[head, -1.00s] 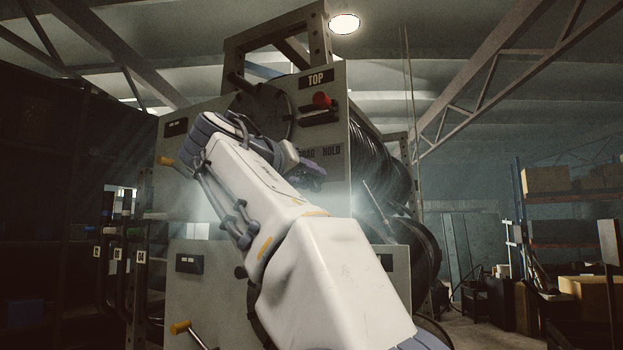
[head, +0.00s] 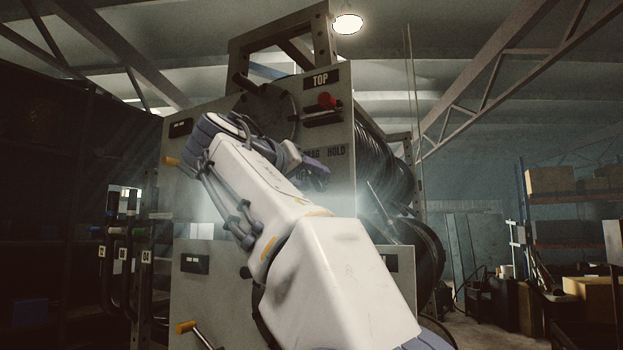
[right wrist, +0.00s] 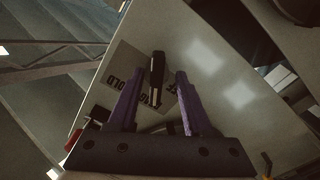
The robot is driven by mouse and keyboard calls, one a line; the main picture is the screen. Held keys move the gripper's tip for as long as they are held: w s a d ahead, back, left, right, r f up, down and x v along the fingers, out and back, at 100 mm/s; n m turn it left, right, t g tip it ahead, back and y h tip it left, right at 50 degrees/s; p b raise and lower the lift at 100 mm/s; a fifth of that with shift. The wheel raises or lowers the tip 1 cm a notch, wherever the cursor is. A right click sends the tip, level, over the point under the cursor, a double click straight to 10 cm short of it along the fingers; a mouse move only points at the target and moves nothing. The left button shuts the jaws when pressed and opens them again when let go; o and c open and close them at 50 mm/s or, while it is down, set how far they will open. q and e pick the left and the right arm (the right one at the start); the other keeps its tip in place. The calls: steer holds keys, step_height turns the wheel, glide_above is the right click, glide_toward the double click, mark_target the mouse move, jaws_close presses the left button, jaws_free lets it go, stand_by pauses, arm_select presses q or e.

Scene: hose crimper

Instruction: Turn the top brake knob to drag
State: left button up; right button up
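The top brake knob (right wrist: 157,78) is a dark narrow bar on the grey panel in the right wrist view. Printed words, including HOLD (right wrist: 118,84), lie beside it, partly covered. My right gripper (right wrist: 156,75) is open, with its two purple fingers on either side of the knob and a visible gap on each side. In the head view, my right gripper (head: 316,175) is just below the DRAG and HOLD labels (head: 326,152) and hides the knob. My left gripper is in neither current view.
A TOP sign (head: 320,81), a red knob (head: 327,100) and a dark lever sit above my gripper on the panel (head: 340,125). Reels of black hose (head: 385,165) stand to the panel's right. A yellow-handled crank (head: 187,327) sticks out at the lower left.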

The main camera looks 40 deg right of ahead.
steer(key=shift+s+a, duration=0.1)
steer(key=shift+a, duration=0.1)
steer(key=b+v, duration=0.2)
steer(key=v, duration=0.8)
